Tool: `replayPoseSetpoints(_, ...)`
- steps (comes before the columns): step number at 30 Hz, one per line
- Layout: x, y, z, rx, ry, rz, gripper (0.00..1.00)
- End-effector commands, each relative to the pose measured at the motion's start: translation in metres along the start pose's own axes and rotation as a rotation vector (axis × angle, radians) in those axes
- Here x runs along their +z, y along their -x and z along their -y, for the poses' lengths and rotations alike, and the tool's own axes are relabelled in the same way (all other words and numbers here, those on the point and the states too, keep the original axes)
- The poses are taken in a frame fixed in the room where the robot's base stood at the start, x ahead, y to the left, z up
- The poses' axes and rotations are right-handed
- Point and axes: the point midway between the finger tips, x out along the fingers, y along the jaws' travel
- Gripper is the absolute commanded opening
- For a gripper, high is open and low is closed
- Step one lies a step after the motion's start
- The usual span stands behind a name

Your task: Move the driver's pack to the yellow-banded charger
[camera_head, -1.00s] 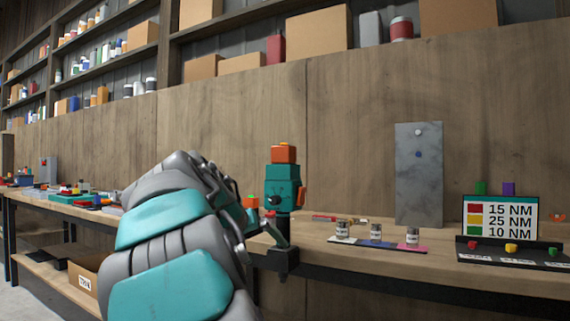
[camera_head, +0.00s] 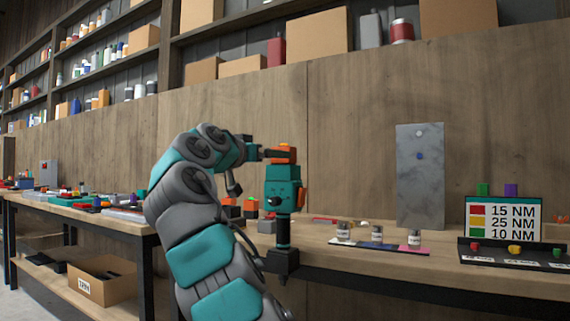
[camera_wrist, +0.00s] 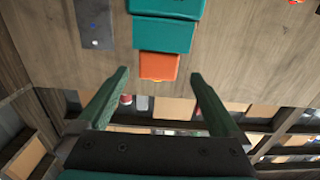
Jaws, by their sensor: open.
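The driver (camera_head: 282,188) is a teal tool standing upright in a black stand (camera_head: 283,260) at the bench's front edge. Its orange pack (camera_head: 283,153) sits on top; it also shows in the wrist view (camera_wrist: 158,66). My gripper (camera_head: 266,154) is beside the pack, on its left in the head view. In the wrist view my gripper (camera_wrist: 160,74) is open, with a green finger on each side of the pack and a gap to both. Orange and dark blocks (camera_head: 251,206) stand on the bench behind my arm, partly hidden. I cannot make out a yellow-banded charger.
A grey plate (camera_head: 420,180) stands at the back wall. Small jars (camera_head: 377,233) stand on a coloured strip right of the driver. A torque sign (camera_head: 502,218) is farther right. A cardboard box (camera_head: 105,281) sits on the left bench's lower shelf.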

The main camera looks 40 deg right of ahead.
Motion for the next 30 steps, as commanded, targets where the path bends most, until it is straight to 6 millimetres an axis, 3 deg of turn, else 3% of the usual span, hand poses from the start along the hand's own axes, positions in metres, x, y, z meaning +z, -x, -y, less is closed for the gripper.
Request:
replayPoseSetpoints(11,0.000,-0.032,0.000,-0.001,-0.001,0.000,1.00)
replayPoseSetpoints(21,0.001,-0.075,-0.002,0.001,-0.001,0.001,1.00)
replayPoseSetpoints(28,0.003,-0.077,-0.002,-0.001,-0.002,-0.002,1.00)
replayPoseSetpoints(30,0.003,-0.077,-0.002,-0.001,-0.001,-0.002,0.93)
